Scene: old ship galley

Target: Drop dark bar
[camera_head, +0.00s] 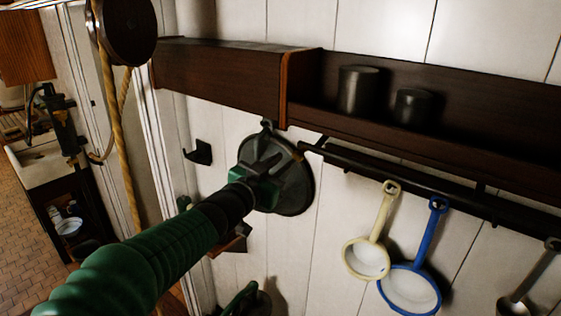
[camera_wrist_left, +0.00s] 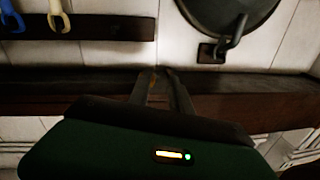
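The dark bar (camera_head: 430,185) is a long black rail below the wooden shelf in the head view, with utensils hanging from it. A dark bar end (camera_wrist_left: 110,27) also shows at upper left in the wrist view. My left gripper (camera_head: 262,150) is raised in front of a round dark pan (camera_head: 295,190), left of the rail's near end. In the wrist view its two fingers (camera_wrist_left: 159,78) stand slightly apart, and I see nothing held between them. The fingertips are dark and hard to make out in the head view.
A dark wooden shelf (camera_head: 220,80) runs close above my gripper, with two dark canisters (camera_head: 357,90) on it. A cream ladle (camera_head: 366,258) and a blue ladle (camera_head: 410,288) hang to the right. A rope (camera_head: 117,130) hangs left. Floor shows at lower left.

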